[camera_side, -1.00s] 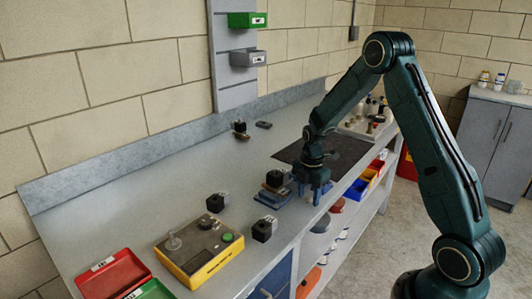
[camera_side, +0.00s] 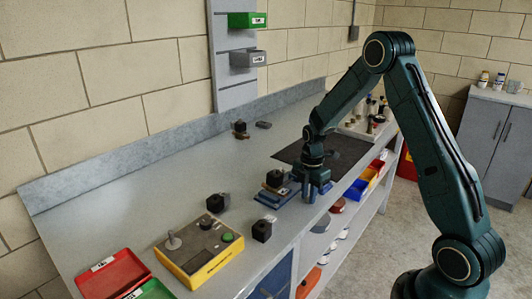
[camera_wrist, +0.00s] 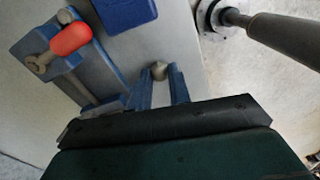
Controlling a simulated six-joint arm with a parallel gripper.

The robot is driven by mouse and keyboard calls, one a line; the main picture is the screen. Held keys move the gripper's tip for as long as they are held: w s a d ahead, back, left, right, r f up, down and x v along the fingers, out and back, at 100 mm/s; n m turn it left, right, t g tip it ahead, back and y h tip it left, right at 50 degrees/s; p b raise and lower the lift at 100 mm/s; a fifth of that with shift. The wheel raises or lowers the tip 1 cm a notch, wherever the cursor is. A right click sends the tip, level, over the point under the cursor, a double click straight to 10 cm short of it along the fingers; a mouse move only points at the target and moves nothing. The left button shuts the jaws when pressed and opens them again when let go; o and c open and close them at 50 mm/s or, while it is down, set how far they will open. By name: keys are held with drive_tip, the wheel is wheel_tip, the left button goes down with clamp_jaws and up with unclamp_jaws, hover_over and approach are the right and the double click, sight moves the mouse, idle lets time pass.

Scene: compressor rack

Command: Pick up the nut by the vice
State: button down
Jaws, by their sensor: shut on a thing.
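The nut (camera_wrist: 159,71) is a small grey-brown piece between my fingertips in the wrist view. My gripper (camera_side: 314,195) is low at the bench's front edge, just right of the vice, and is shut on the nut; its blue fingers (camera_wrist: 160,80) show in the wrist view. The nut cannot be made out in the side view. The blue vice (camera_side: 287,196) sits on the bench left of my gripper; it also shows at the left of the wrist view (camera_wrist: 36,47), with a red rounded piece on it.
Black blocks (camera_side: 262,230) and a yellow control box (camera_side: 208,252) stand on the bench to the left. A dark mat (camera_side: 345,152) lies behind my gripper. Coloured bins (camera_side: 359,189) sit on the shelf below the front edge. The back-left bench top is clear.

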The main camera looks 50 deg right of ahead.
sight(308, 197)
wheel_tip(308, 197, up, 20)
idle(0.7)
drive_tip(key=shift+w+f, duration=0.1)
idle(0.4)
